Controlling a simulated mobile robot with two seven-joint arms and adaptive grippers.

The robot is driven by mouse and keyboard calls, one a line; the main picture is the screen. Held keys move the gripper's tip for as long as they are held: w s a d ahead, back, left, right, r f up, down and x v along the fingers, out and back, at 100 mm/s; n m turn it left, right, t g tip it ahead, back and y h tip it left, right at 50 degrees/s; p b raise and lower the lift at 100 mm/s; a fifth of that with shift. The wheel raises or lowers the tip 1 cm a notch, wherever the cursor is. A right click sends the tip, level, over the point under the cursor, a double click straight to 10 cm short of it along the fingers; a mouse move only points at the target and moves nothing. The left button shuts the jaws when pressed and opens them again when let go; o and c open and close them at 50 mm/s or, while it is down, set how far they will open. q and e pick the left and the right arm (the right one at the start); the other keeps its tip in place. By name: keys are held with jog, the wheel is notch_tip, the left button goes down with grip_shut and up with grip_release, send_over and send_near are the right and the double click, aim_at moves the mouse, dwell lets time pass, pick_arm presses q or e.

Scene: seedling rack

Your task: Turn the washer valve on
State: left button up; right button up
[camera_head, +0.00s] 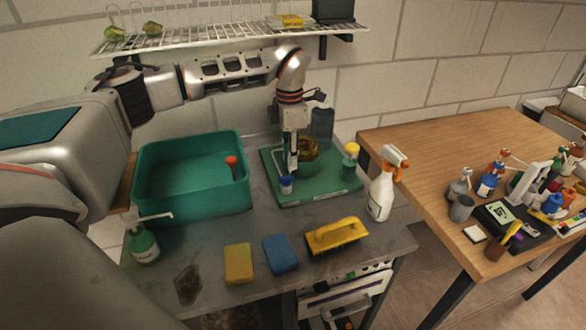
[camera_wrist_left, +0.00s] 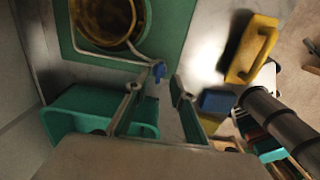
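The washer is a green board (camera_head: 325,188) bearing a round amber bowl (camera_head: 309,158) with a thin metal pipe around it; the bowl also shows in the wrist view (camera_wrist_left: 108,18). A small blue valve knob (camera_head: 287,185) is at the board's front left; in the wrist view it (camera_wrist_left: 158,70) is at the pipe's end. My left gripper (camera_head: 292,165) points down just above the knob, beside the bowl. In the wrist view its fingers (camera_wrist_left: 157,88) are apart, with the knob just beyond the gap between the tips. Contact is not visible. My right gripper is out of view.
A green basin (camera_head: 190,205) with a red-topped item stands left. A white spray bottle (camera_head: 381,190) and a yellow-capped bottle (camera_head: 350,162) stand right. A yellow float (camera_head: 336,236), sponges (camera_head: 238,264) and a pump bottle (camera_head: 144,243) are in front. A wire shelf (camera_head: 235,38) hangs above.

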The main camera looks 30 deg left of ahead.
aim_at(290, 175)
pick_arm(q)
jog(key=shift+f, duration=2.8)
grip_shut()
